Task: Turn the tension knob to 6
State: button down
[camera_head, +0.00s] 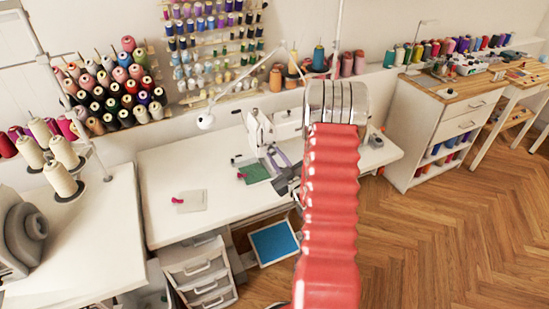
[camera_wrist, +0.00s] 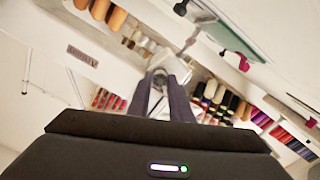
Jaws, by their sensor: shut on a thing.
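The white sewing machine (camera_head: 258,130) stands on the white table, partly hidden behind my red arm in the head view. In the wrist view, its pale body (camera_wrist: 45,65) fills the left side, with a small dark nameplate. My gripper (camera_wrist: 160,84) has its two dark fingers shut on a small round grey knob (camera_wrist: 158,77), which shows between the fingertips. Numbers on the knob are too small to read, so its setting cannot be told. In the head view my gripper (camera_head: 287,187) is mostly hidden by the arm, close to the machine.
The white table (camera_head: 160,165) carries a green mat (camera_head: 255,172) and a pale pad (camera_head: 191,201) with a pink item. A white lamp (camera_head: 206,121) stands behind it. A drawer unit (camera_head: 200,270) is below. Thread racks line the wall. The wooden floor at right is clear.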

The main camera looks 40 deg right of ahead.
jog(key=shift+w+a, duration=0.1)
jog(key=shift+a, duration=0.05)
jog(key=c, duration=1.6)
grip_release()
jog(key=v, duration=1.3)
jog(key=shift+s+a, duration=0.1)
jog(key=shift+s, duration=0.3)
